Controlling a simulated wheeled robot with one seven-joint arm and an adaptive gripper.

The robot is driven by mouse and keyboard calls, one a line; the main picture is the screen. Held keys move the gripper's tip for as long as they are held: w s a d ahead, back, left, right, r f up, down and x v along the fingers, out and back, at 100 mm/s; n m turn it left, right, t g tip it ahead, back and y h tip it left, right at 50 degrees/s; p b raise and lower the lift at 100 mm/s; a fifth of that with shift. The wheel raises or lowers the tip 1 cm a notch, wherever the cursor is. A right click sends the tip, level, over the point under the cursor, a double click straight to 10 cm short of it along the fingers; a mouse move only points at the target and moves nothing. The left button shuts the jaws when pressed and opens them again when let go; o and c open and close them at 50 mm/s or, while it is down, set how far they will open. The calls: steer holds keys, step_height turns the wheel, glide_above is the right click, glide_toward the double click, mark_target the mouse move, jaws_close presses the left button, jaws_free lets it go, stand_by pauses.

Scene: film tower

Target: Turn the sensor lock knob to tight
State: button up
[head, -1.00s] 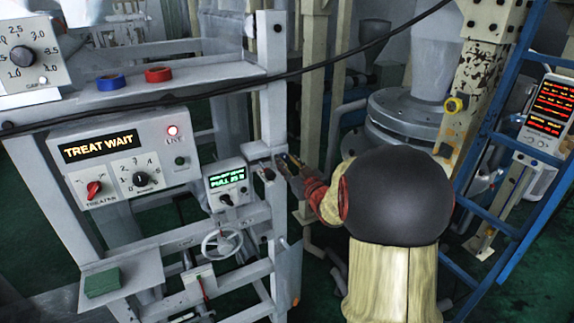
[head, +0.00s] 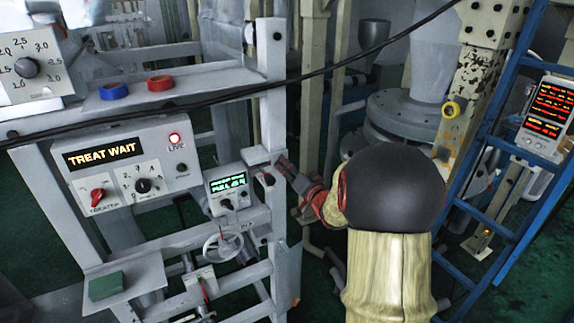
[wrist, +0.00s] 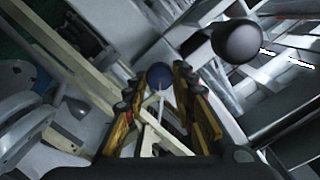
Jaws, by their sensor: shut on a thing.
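My gripper (head: 281,162) is at the right post of the grey frame in the head view, beside a small bracket. In the wrist view its two yellow-and-black fingers (wrist: 158,86) are closed in on a round dark-blue knob (wrist: 159,75) between their tips. I take this to be the sensor lock knob; its marks are not visible, so I cannot read its setting. My arm and fingers hide it in the head view. A small display box (head: 229,189) with green text and a dial is to the left of my gripper.
A black round knob (wrist: 237,41) is close to the right finger in the wrist view. The treat panel (head: 125,160) reads "TREAT WAIT" and has a lit red lamp. A handwheel (head: 223,246) sits below the display box. A blue ladder (head: 490,150) stands at the right.

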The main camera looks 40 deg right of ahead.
steer(key=shift+m, duration=0.5)
steer(key=o, duration=1.2)
steer(key=shift+c, duration=0.2)
steer(key=v, duration=1.2)
steer(key=shift+d+f, duration=0.1)
